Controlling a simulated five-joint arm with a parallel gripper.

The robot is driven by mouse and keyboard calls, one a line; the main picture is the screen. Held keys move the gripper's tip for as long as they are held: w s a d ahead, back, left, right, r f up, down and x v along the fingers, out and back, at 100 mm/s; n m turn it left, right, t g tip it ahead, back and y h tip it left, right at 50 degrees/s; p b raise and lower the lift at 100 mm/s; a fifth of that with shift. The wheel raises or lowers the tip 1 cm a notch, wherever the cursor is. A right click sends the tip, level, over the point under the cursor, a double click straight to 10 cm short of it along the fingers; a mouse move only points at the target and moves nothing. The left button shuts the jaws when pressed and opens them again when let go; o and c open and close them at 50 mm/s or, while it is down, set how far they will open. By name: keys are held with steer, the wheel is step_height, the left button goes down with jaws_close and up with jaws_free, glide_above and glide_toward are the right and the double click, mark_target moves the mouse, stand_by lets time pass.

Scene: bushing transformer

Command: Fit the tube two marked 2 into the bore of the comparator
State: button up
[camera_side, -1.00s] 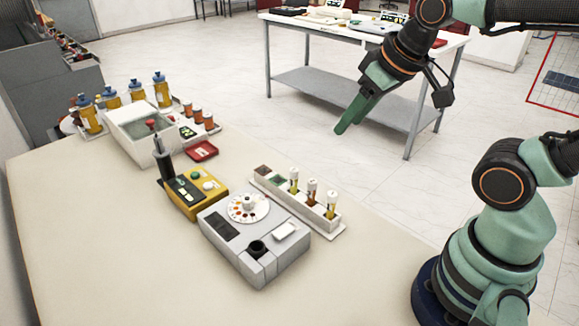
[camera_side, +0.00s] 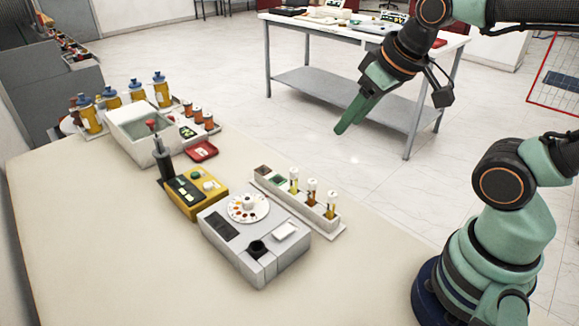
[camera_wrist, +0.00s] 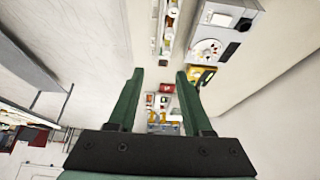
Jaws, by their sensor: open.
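Several capped tubes stand upright in a white rack (camera_side: 268,186) in the side view. The three at its right end are a yellow one (camera_side: 294,181), a dark amber one (camera_side: 311,191) and an orange-yellow one (camera_side: 331,205). Their number marks are too small to read, so I cannot tell which is tube two. The grey comparator (camera_side: 232,256) with a round colour dial (camera_side: 248,208) sits in front of the rack, its dark round bore (camera_side: 257,248) near the front. My gripper (camera_side: 341,130) is high beyond the rack, empty. In the wrist view my gripper (camera_wrist: 158,75) has its fingers apart.
A yellow device (camera_side: 191,192) with a dark post stands left of the comparator. Behind are a white bath (camera_side: 137,128), a red tray (camera_side: 202,151), orange-brown jars (camera_side: 198,116) and yellow bottles (camera_side: 162,92). The table's near left (camera_side: 90,230) is clear.

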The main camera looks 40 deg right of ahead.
steer(key=shift+o, duration=0.9)
steer(key=n+g, duration=0.6)
steer(key=n, duration=1.6)
glide_above(312, 180)
step_height(312, 180, down, 7)
step_height(312, 180, down, 11)
steer(key=shift+s+f, duration=0.15)
steer(key=shift+f, duration=0.05)
jaws_close()
